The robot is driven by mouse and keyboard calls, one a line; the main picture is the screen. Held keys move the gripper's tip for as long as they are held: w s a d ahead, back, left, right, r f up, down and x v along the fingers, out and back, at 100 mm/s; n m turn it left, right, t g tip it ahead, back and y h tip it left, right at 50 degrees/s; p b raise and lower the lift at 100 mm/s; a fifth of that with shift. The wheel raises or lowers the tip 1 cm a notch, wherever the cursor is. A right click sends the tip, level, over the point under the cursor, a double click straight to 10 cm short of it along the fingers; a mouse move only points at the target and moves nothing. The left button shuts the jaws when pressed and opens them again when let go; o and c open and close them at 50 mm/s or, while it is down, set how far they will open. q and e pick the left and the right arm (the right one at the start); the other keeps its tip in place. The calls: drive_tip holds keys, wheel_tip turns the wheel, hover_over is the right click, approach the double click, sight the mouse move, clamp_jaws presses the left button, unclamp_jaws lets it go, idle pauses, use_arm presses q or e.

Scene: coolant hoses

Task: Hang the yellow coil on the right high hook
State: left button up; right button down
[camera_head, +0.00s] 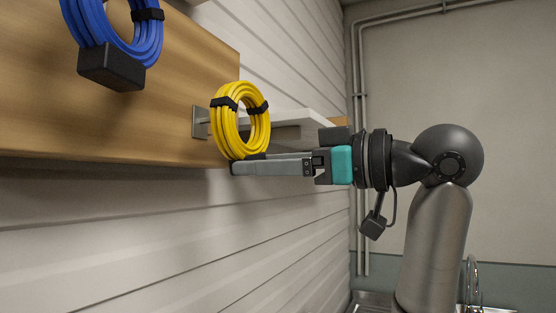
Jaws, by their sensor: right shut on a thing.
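The yellow coil (226,127), bound with black straps, is upright in front of the right end of the wooden board. My right gripper (241,163) reaches in from the right and is shut on the coil's bottom, at a dark strap. A grey metal hook plate (199,122) is fixed to the board just left of the coil. The coil covers the rest of that hook, so I cannot tell whether the coil is around it or only in front of it. My left gripper is out of view.
A blue coil (92,30) with a black block at its bottom hangs at the upper left of the wooden board (130,120). A pale shelf (300,120) juts from the wall behind the coil. Below the board the white siding is clear.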

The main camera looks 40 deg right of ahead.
drive_tip(key=shift+p+x, duration=0.4)
drive_tip(key=shift+x, duration=1.4)
drive_tip(key=shift+w+a+f, duration=0.1)
drive_tip(key=shift+w, duration=0.05)
drive_tip(key=shift+f+b, duration=0.75)
drive_tip(key=shift+b, duration=0.05)
unclamp_jaws()
